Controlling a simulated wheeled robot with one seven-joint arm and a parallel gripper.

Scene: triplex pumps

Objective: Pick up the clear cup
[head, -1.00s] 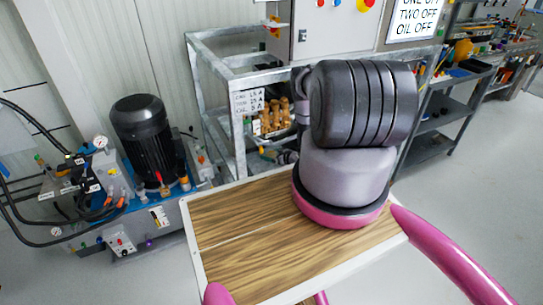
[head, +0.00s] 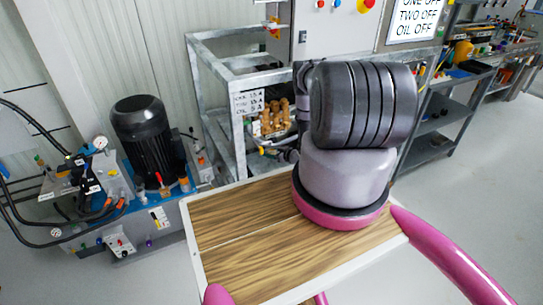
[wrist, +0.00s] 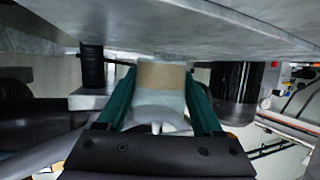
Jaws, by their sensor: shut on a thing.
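In the wrist view, my gripper (wrist: 160,101) has its two dark green fingers on either side of a pale, see-through clear cup (wrist: 159,108) and is shut on it. A tan band shows at the cup's upper part in the picture, close under a broad grey slab. I cannot tell whether the cup touches that slab. The head view shows neither the gripper nor the cup.
The grey slab (wrist: 220,30) spans the top of the wrist view. In the head view, a blue pump unit with a black motor (head: 145,140) stands left. A grey metal frame (head: 235,115) stands behind my arm. Shelving (head: 440,120) stands right; floor (head: 480,200) is clear there.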

